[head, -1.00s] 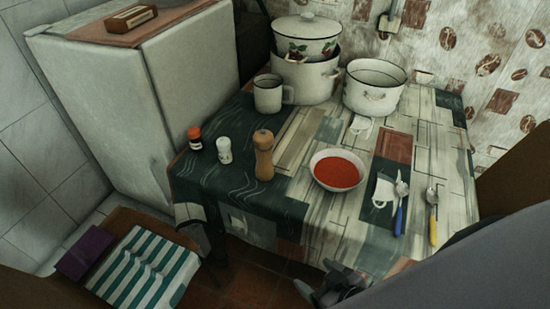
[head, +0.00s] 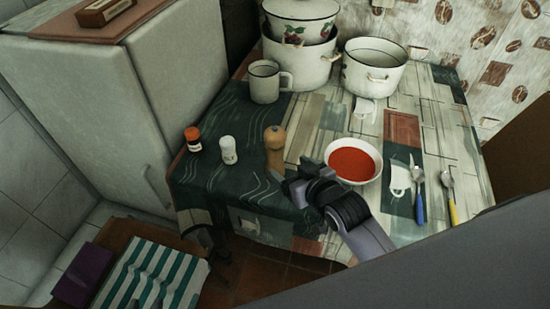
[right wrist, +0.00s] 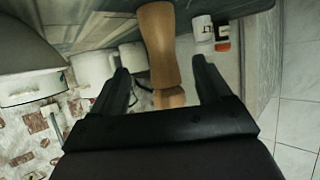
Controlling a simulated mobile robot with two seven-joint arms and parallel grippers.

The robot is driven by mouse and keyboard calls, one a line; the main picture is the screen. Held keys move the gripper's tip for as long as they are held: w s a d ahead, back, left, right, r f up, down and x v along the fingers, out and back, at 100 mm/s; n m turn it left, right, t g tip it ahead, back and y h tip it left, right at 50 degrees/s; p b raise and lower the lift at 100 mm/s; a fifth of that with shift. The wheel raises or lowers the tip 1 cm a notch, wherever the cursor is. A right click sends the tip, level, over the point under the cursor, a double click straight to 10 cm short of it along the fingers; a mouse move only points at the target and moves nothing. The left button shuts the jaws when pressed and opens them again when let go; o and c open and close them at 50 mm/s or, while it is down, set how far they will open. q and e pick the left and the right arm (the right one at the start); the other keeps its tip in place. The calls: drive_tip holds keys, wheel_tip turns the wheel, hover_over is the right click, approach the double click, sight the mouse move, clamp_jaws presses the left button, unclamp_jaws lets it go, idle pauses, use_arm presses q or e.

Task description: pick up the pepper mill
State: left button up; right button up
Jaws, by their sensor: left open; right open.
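The wooden pepper mill (head: 275,146) stands upright on the dark part of the tablecloth in the head view. In the right wrist view, which is upside down, the mill (right wrist: 159,45) shows between my two fingers, with a gap on each side. My right gripper (head: 294,176) is open, just in front and to the right of the mill; its fingers (right wrist: 162,68) also show in the wrist view.
A white shaker (head: 228,150) and a red-capped jar (head: 193,139) stand left of the mill. A bowl of red soup (head: 353,162) is close to its right. A mug (head: 265,83) and enamel pots (head: 373,68) stand behind. Spoons (head: 419,197) lie at the right.

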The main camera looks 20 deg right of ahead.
sight(280, 158)
drive_tip(key=shift+w+a+r+t, duration=0.2)
drive_tip(key=shift+w+t, duration=0.1)
drive_tip(key=shift+w, duration=0.45)
drive_tip(key=shift+x, duration=3.3)
drive_tip(key=shift+f, duration=0.1)
drive_tip(key=c, duration=1.2)
wheel_tip(280, 158, up, 20)
drive_tip(key=shift+r+p, duration=0.1)
drive_tip(key=shift+p, duration=0.75)
